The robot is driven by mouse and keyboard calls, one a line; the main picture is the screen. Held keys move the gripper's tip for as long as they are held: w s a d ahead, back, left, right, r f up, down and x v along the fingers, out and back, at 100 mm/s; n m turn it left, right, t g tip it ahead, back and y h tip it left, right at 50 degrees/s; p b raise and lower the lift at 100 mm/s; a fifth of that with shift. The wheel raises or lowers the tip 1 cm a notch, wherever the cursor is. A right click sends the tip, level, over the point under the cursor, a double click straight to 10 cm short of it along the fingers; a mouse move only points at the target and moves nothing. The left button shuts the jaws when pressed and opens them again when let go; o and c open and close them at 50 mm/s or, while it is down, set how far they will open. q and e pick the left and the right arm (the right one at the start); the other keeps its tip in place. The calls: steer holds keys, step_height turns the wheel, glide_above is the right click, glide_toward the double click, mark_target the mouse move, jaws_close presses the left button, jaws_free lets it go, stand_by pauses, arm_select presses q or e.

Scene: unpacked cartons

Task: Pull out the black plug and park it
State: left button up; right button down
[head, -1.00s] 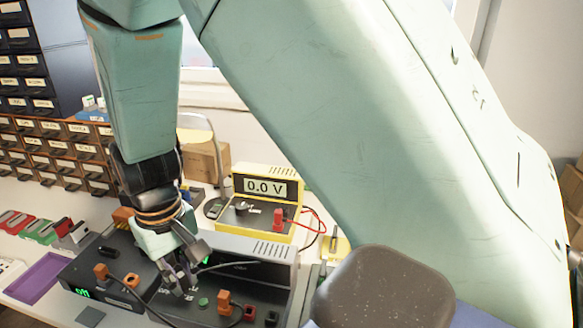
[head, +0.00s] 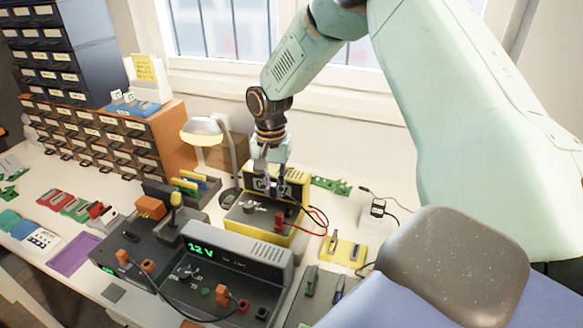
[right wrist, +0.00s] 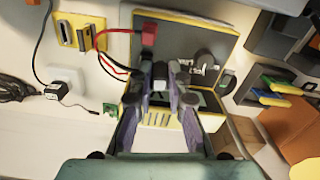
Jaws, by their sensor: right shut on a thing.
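The black plug (right wrist: 160,77) is between the fingertips of my right gripper (right wrist: 160,85) in the right wrist view. In the head view, my right gripper (head: 273,180) points down in front of the yellow meter (head: 250,221) and partly hides its display. A thin black lead runs right from the held plug. I cannot tell whether the plug's tip touches the meter. A red plug (head: 280,222) with a red lead stands in the meter's panel. My left gripper is out of view.
A yellow holder (head: 344,250) stands to the right. A desk lamp (head: 203,131) stands behind left of the meter. Drawers fill the back left.

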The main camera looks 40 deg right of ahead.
steer(key=shift+m, duration=0.9)
steer(key=d, duration=0.1)
steer(key=d+f, duration=0.1)
steer(key=d, duration=0.2)
steer(key=shift+s+d+f, duration=0.15)
steer(key=shift+d+f, duration=0.1)
steer(key=shift+d, duration=0.05)
steer(key=shift+a+f+b, duration=0.55)
steer(key=shift+a+b, duration=0.2)
steer(key=shift+b, duration=0.45)
steer(key=shift+f+b, duration=0.3)
steer(key=shift+b, duration=0.05)
steer(key=shift+d+f+b, duration=0.3)
steer(key=shift+f+b, duration=0.2)
steer(key=shift+f, duration=0.1)
steer(key=shift+d+f+b, duration=0.3)
steer(key=shift+f+b, duration=0.2)
steer(key=shift+f, duration=0.25)
steer(key=shift+a+b, duration=0.35)
steer(key=shift+a, duration=0.15)
steer(key=shift+d, duration=0.4)
steer(key=shift+a, duration=0.3)
steer(key=shift+d+p, duration=0.1)
steer(key=shift+p, duration=0.4)
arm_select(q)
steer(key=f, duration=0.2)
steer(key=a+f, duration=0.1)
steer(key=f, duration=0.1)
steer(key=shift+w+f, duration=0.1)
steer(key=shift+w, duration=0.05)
